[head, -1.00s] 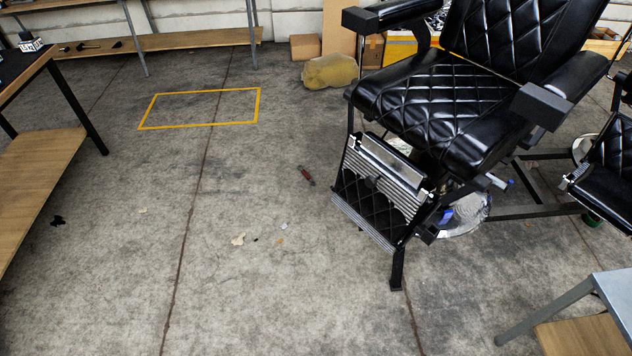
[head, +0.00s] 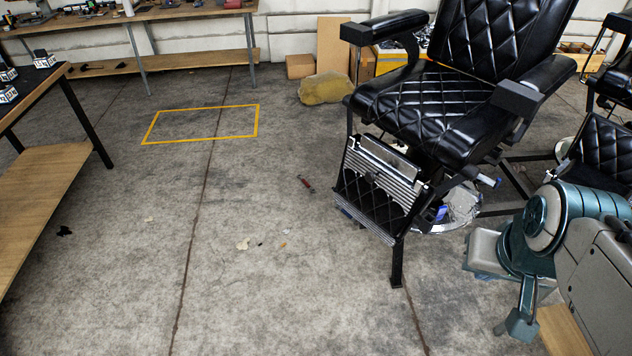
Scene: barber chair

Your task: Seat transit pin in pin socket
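A small red, dark-ended object (head: 306,184) lies on the floor left of the barber chair's footrest; it is too small to tell whether it is the transit pin. The black quilted barber chair (head: 440,110) stands right of centre with its ribbed footrest (head: 380,185) facing me. I cannot make out a pin socket on it. My teal and grey arm fills the lower right.
A yellow floor outline (head: 200,139) is at back left, empty. A wooden-shelved table (head: 35,190) stands left, and a workbench (head: 190,12) runs along the back wall. A yellowish sack (head: 325,88) and boxes stand behind the chair. A second black chair (head: 600,150) is right.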

